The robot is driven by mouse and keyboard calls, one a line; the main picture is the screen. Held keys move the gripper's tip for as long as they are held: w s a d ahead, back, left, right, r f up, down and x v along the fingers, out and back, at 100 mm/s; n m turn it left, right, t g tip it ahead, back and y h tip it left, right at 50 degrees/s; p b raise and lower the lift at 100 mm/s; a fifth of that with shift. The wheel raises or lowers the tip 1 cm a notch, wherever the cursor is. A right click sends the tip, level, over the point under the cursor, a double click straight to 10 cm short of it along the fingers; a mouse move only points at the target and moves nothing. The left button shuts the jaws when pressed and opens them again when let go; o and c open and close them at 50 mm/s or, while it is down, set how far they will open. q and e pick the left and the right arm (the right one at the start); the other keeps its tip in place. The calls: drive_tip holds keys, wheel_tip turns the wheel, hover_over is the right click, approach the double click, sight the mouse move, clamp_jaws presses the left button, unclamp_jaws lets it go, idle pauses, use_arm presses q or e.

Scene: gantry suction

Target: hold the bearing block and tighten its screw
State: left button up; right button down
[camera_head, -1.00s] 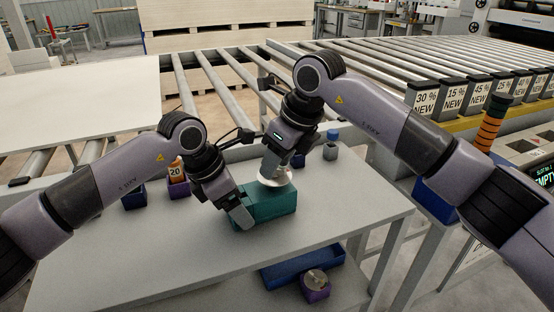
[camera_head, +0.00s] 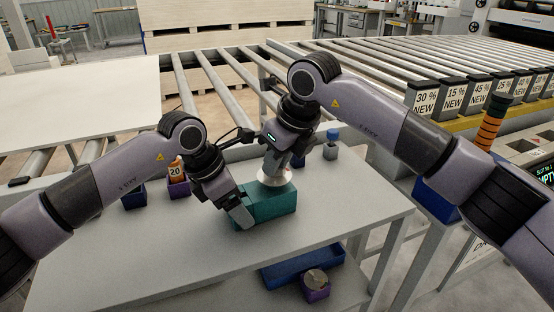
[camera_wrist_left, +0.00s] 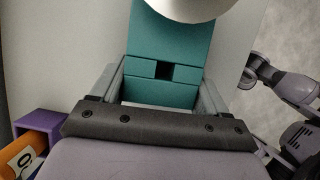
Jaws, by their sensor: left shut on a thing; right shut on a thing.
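The bearing block (camera_head: 275,209) is a teal block on the grey table; it also shows in the left wrist view (camera_wrist_left: 170,45). My left gripper (camera_head: 242,213) is shut on its left end, with one finger on each side in the left wrist view (camera_wrist_left: 163,92). A white round piece (camera_head: 278,184) sits on top of the block, and its edge shows in the left wrist view (camera_wrist_left: 195,8). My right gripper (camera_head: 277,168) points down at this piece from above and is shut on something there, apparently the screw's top. The screw itself is hidden.
On the table (camera_head: 150,250), a purple bin (camera_head: 180,190) holds an orange item marked 20, beside a dark blue bin (camera_head: 133,199). A blue-capped grey container (camera_head: 331,150) stands behind right.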

drive_tip(key=shift+a+r+m+t+h, duration=0.1)
drive_tip(key=shift+m+t+h, duration=0.2)
drive_tip(key=shift+m, duration=0.8)
drive_tip(key=shift+m+t+h, duration=0.2)
drive_tip(key=shift+m+h, duration=0.1)
drive_tip(key=shift+m, duration=0.8)
drive_tip(key=c, duration=1.1)
unclamp_jaws()
drive_tip(key=v, duration=1.2)
drive_tip(key=shift+o, duration=0.4)
drive_tip(key=shift+a, duration=0.1)
